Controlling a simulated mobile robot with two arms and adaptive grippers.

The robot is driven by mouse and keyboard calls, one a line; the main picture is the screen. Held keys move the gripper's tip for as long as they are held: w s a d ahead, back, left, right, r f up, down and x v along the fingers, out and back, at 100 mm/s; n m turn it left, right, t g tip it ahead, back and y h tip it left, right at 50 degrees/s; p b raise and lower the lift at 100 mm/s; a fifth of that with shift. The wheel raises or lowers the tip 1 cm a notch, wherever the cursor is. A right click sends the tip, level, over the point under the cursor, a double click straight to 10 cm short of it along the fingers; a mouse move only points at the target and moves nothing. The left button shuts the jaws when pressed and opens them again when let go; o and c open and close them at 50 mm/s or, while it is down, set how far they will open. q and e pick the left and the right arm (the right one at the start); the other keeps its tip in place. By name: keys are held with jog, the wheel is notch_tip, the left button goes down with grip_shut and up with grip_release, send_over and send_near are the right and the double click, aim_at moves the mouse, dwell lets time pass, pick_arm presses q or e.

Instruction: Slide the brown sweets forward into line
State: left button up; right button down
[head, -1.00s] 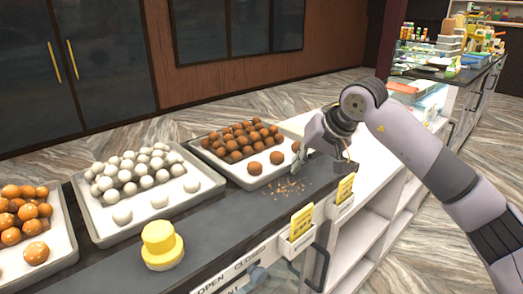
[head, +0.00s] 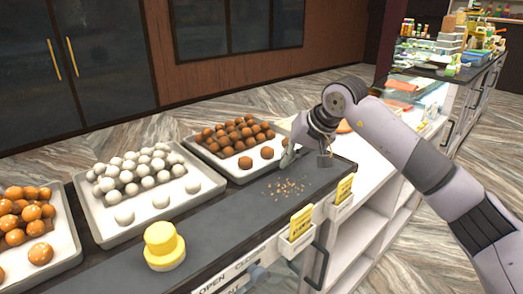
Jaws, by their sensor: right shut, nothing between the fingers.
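The brown sweets (head: 237,133) are piled in rows toward the back of a pale tray (head: 237,174) on the dark counter. Two of them, one brown sweet (head: 245,163) and another (head: 267,153), sit apart in front of the pile. My right gripper (head: 289,157) is shut and empty, low at the tray's right end, just right of these front sweets. It hides that end of the tray, and I cannot tell whether it touches the tray. My left gripper is not in view.
A tray of white sweets (head: 158,213) and a tray of orange sweets (head: 65,245) stand to the left. A yellow round stack (head: 164,246) and crumbs (head: 286,187) lie on the counter front. Yellow cards (head: 301,222) stand along the edge.

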jog(key=shift+w+a+f, duration=0.15)
jog(key=shift+f, duration=0.15)
jog(key=shift+s+d+b, duration=0.3)
jog(key=shift+d, duration=0.05)
jog(key=shift+s+d+r, duration=0.15)
jog(key=shift+s+d, duration=0.05)
jog(key=shift+r, duration=0.2)
notch_tip(320, 180, up, 10)
jog(key=p, duration=0.6)
jog(key=shift+s+d+f, duration=0.1)
jog(key=shift+f, duration=0.05)
